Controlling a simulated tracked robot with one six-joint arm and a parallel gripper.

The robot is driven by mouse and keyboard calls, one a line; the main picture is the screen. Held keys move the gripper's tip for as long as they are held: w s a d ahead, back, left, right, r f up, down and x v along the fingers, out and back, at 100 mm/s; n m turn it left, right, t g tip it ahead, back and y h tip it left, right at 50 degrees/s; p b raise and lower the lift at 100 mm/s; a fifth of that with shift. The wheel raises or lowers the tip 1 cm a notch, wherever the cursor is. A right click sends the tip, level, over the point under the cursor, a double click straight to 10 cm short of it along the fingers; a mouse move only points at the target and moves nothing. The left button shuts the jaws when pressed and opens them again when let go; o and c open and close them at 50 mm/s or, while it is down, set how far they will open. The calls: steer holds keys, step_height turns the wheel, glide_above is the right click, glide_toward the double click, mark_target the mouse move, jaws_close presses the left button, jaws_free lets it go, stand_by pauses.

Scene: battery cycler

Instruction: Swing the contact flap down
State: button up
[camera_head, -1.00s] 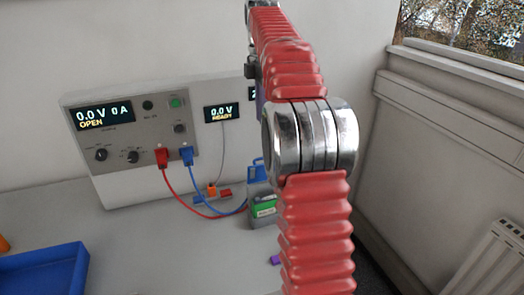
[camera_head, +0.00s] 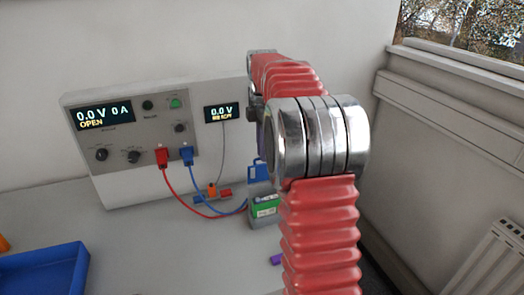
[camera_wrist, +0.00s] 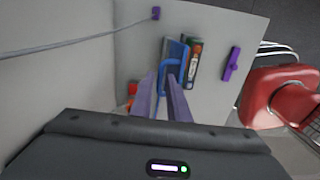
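The blue contact flap (camera_head: 258,171) stands up above the cell holder in the head view. In the wrist view its blue frame (camera_wrist: 174,62) shows just beyond my fingertips. A green-labelled cell (camera_head: 265,207) lies in the grey holder (camera_head: 264,221); it also shows in the wrist view (camera_wrist: 194,62), right of the flap. My gripper (camera_wrist: 163,84) has two purple-grey fingers with a gap between them. They point at the flap and overlap its near part in the picture; I cannot tell whether they touch it.
The cycler (camera_head: 132,140) stands at the back, reading 0.0 V, 0 A and OPEN. Red and blue leads (camera_head: 203,207) run from it towards the holder. A purple piece (camera_wrist: 232,64) lies right of the cell. A blue tray (camera_head: 45,272) is at front left. Mid-table is clear.

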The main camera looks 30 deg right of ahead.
steer(key=shift+f, duration=0.2)
jaws_close()
steer(key=shift+a, duration=0.1)
stand_by(1.3)
